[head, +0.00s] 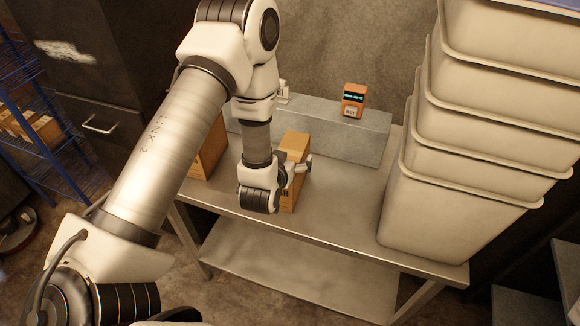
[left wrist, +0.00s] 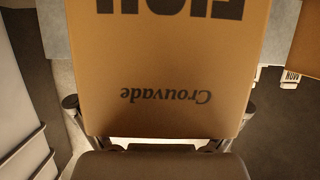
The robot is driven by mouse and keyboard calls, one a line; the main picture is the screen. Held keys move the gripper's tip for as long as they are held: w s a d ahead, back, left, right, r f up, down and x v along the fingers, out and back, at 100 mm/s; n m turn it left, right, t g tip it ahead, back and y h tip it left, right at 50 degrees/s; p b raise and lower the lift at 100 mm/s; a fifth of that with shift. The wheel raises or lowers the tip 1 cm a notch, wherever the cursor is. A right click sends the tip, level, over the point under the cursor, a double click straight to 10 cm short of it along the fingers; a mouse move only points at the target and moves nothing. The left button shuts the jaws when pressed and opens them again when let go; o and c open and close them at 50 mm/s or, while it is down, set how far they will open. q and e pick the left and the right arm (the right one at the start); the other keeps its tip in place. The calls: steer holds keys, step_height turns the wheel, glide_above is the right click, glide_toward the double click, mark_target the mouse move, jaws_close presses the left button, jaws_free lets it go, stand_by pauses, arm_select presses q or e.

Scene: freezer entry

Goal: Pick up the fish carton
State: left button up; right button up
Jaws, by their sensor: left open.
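The fish carton (head: 294,143) is an orange-brown box standing upright on the steel table, partly hidden by my left wrist. In the left wrist view the carton (left wrist: 165,65) fills the middle, with upside-down dark lettering "Crouvade" and a larger word cut off at the top edge. My left gripper (head: 299,167) is open at the carton. In the left wrist view its two fingers show on either side of the carton's lower end. I cannot tell whether they touch it. My right gripper is not in view.
Another brown carton (head: 209,150) stands left of my forearm. A grey ledge (head: 335,135) behind bears an orange device (head: 353,100) and a small white item (head: 283,92). Tall stacked beige bins (head: 440,205) block the table's right. The table's front middle (head: 335,215) is clear.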

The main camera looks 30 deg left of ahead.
arm_select(q)
steer(key=shift+s, duration=0.1)
steer(key=c, duration=1.6)
steer(key=shift+c, duration=1.3)
steer(key=shift+r, duration=0.1)
